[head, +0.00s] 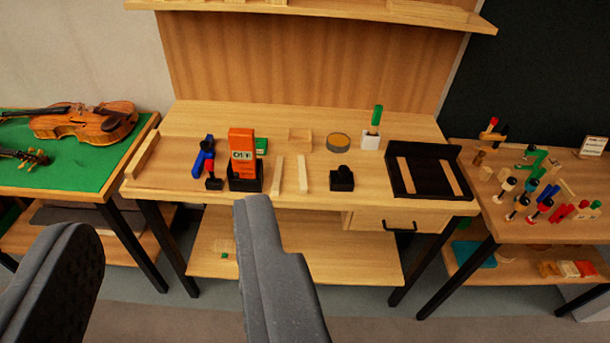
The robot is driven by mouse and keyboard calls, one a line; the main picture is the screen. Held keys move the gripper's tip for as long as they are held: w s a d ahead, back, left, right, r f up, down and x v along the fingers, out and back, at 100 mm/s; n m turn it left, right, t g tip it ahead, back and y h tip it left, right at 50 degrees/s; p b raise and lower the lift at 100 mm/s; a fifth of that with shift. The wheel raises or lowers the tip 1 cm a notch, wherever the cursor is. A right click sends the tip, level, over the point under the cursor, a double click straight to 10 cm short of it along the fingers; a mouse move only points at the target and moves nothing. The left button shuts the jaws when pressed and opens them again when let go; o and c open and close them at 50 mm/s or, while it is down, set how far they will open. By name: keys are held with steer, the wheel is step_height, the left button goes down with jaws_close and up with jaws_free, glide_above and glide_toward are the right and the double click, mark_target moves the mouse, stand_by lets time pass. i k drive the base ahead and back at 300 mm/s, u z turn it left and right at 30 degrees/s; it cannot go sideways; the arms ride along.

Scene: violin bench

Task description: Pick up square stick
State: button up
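Two pale wooden sticks lie near the front of the middle workbench, a left one (278,175) and a right one (304,173). They are apart from each other and point away from me. I cannot tell from here which one has a square section. My gripper (166,222) is open in the foreground, its two dark grey fingers wide apart. Nothing shows between them except the floor and bench beyond. The right fingertip appears just below the left stick in the picture, but the gripper is well short of the bench.
Left of the sticks stand an orange box (242,153) in a black holder and a blue tool (204,160). To their right are a small black block (342,179), a round tin (338,142) and a black tray (453,194). A violin (90,122) lies on the left table.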

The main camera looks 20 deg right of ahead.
mark_target(301, 169)
steer(key=z, duration=0.05)
steer(key=i, duration=1)
steer(key=u, duration=0.05)
